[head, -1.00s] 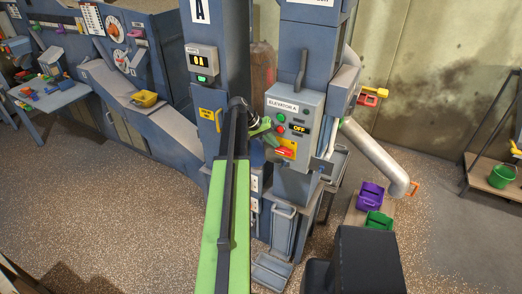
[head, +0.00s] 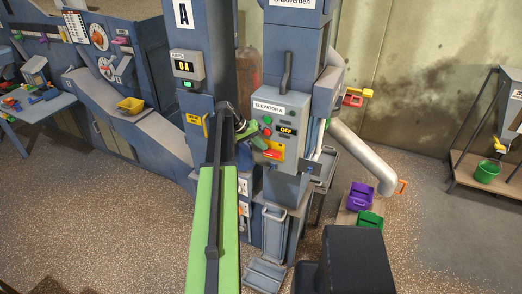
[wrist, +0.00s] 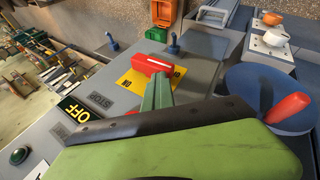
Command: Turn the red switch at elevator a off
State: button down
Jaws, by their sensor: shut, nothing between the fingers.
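The grey control box labelled ELEVATOR A (head: 268,95) is on the column right of centre in the head view. Its red switch (head: 272,154) sits on a yellow plate low on the box. In the wrist view the red switch (wrist: 152,65) lies across the yellow plate (wrist: 133,82). A display (wrist: 75,108) reads OFF. My gripper (head: 257,143) is at the box's lower left front. In the wrist view its green fingers (wrist: 158,80) are shut and empty, with their tips right at the switch; I cannot tell whether they touch it.
A column marked A (head: 184,15) stands left of the box. A sloping pipe (head: 365,160), a purple bin (head: 360,194) and a green bin (head: 369,219) are at the right. The wrist view shows a blue disc with a red knob (wrist: 286,108) beside my gripper. Speckled floor lies open at left.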

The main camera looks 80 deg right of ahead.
jog(key=shift+w+f, duration=0.2)
jog(key=w+r+p, duration=0.8)
jog(key=p, duration=0.1)
jog(key=shift+w+a+r, duration=0.3)
jog(key=shift+a+r, duration=0.1)
jog(key=shift+a, duration=0.05)
